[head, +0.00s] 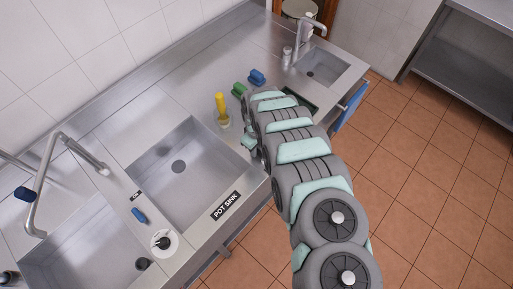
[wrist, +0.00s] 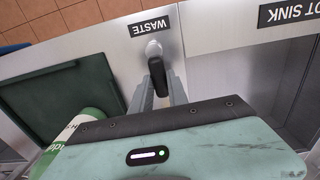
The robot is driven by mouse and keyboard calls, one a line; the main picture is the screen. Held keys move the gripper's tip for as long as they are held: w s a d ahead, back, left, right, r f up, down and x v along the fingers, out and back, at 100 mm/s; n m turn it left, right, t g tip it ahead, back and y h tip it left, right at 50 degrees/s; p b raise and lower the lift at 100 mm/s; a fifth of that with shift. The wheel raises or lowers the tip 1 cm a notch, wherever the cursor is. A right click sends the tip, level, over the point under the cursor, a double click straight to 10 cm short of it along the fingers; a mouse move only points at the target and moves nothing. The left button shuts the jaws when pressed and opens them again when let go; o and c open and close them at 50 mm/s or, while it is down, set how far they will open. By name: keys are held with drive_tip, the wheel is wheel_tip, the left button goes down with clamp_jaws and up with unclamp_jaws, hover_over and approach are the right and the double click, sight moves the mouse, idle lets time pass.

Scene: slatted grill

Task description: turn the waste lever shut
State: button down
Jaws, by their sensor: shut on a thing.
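The waste lever (wrist: 157,75) is a black handle on a pale round pivot. It sits on the steel front edge below the upside-down WASTE label (wrist: 150,29) in the wrist view. My gripper (wrist: 160,92) has its two grey fingers on either side of the black handle and is shut on it. The handle points from the pivot back toward my gripper, slightly slanted. In the head view my arm covers the lever and most of the gripper.
The pot sink (head: 178,190) is left of my arm. A yellow-handled brush (head: 221,108), a green item (head: 239,89) and a blue item (head: 257,77) stand behind it. A dark green tray (wrist: 60,100) and a green-and-white container (wrist: 85,128) lie close beside my gripper.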

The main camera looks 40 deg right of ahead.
drive_tip(key=c, duration=1.3)
unclamp_jaws()
drive_tip(key=shift+r+b, duration=0.6)
drive_tip(key=shift+r, duration=4.8)
